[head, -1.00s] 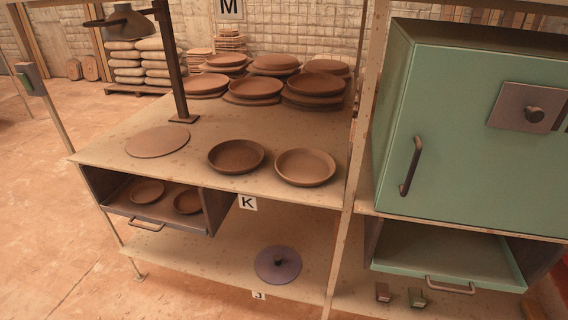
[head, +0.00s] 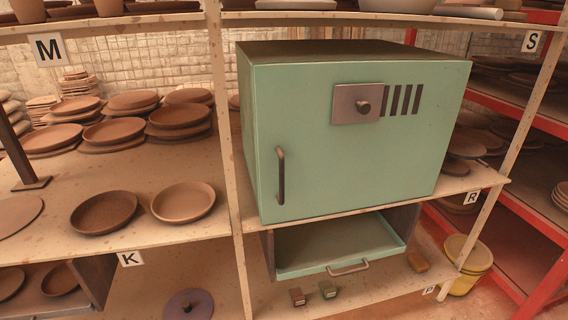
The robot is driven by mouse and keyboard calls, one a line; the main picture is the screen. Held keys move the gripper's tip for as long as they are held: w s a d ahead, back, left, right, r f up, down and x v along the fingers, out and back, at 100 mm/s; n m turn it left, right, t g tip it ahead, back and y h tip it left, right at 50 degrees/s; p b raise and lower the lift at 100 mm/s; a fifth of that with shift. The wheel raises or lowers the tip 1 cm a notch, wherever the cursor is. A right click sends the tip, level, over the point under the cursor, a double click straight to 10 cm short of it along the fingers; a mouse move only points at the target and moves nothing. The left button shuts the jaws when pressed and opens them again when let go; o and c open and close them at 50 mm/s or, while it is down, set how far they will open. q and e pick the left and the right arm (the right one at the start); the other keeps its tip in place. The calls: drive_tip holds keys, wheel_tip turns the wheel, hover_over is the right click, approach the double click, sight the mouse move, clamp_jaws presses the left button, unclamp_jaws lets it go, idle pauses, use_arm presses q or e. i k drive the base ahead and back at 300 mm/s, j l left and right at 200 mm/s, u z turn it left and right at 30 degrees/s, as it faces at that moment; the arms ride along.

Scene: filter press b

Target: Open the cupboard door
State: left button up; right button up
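The cupboard is a green box (head: 345,52) on the shelf in the middle of the head view. Its green front door (head: 350,165) appears shut, flush with the box. A dark vertical handle (head: 281,176) is on the door's left side. A grey plate with a round knob (head: 362,105) sits near the top of the door, beside several dark vent slots. Neither of my grippers shows in the head view.
An open green drawer (head: 345,262) juts out below the cupboard. A shelf post (head: 231,150) stands just left of it. Brown plates (head: 183,202) lie on the left shelf. Red racking (head: 500,230) and a yellow bucket (head: 468,262) are at the right.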

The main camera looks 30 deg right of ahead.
sight(309, 166)
drive_tip(key=z, duration=1.45)
